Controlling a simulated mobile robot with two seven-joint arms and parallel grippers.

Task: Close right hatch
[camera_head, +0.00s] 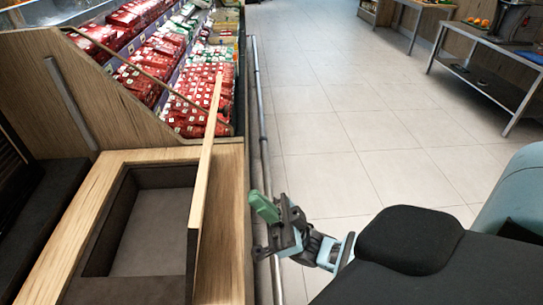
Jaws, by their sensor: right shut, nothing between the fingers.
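The right hatch (206,165) is a light wooden panel. It stands up nearly edge-on along the right side of a dark rectangular opening (145,235) in the wooden counter, so the opening is uncovered. My right gripper (264,206), with green fingers, is shut and empty. In the picture it is just right of the hatch, by the counter's right edge and the metal rail. A gap shows between the fingers and the panel; I cannot tell their relative height. My left gripper is not in view.
A metal rail (262,120) runs along the counter's right side. A display case of red packages (200,92) stands beyond the counter. The tiled floor (345,100) to the right is clear, up to a metal table (490,70) at the far right.

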